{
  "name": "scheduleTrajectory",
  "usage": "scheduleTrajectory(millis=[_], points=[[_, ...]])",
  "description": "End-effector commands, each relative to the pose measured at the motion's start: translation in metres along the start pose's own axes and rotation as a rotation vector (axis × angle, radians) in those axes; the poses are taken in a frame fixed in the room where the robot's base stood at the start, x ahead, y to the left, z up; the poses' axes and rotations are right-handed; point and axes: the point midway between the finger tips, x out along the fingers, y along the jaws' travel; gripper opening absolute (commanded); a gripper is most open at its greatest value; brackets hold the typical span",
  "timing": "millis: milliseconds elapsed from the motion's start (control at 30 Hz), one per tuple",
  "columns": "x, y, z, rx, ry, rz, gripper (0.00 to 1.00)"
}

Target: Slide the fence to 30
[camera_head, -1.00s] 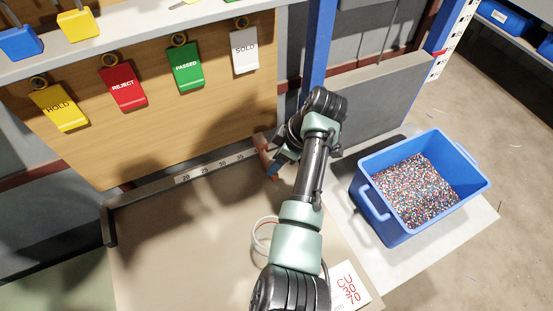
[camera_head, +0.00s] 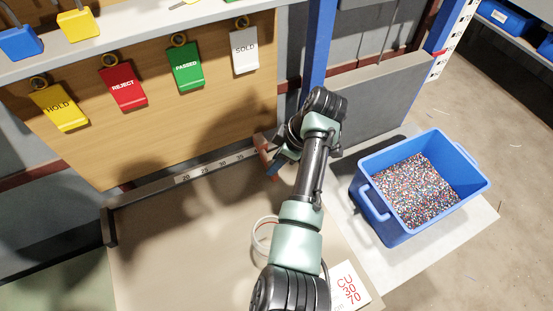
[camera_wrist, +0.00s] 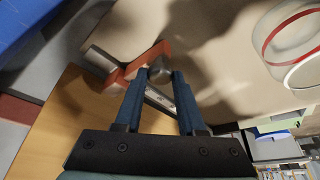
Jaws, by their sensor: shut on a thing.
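The orange-red fence (camera_head: 262,142) sits on the grey scale rail (camera_head: 195,172), to the right of the 35 mark. The marks 20, 25, 30 and 35 can be read on the rail. My gripper (camera_wrist: 159,73) is shut on the grey knob of the fence; the orange fence body (camera_wrist: 148,56) shows around the knob in the wrist view. In the head view my arm hides part of the gripper, and only a blue finger (camera_head: 273,169) shows beside the fence.
A blue bin (camera_head: 371,217) of coloured granules stands at the right. HOLD, REJECT, PASSED and SOLD tags hang on the wooden board (camera_head: 150,135) behind the rail.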

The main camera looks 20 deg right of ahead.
Motion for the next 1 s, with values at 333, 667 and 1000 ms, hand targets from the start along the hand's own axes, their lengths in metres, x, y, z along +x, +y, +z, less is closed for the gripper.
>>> scheduleTrajectory(millis=[333, 667, 1000], points=[[0.011, -0.043, -0.040, -0.004, -0.005, -0.007, 0.00], [0.027, -0.072, -0.066, -0.002, -0.001, -0.003, 0.00], [0.028, -0.071, -0.066, -0.001, 0.001, -0.002, 0.55]])
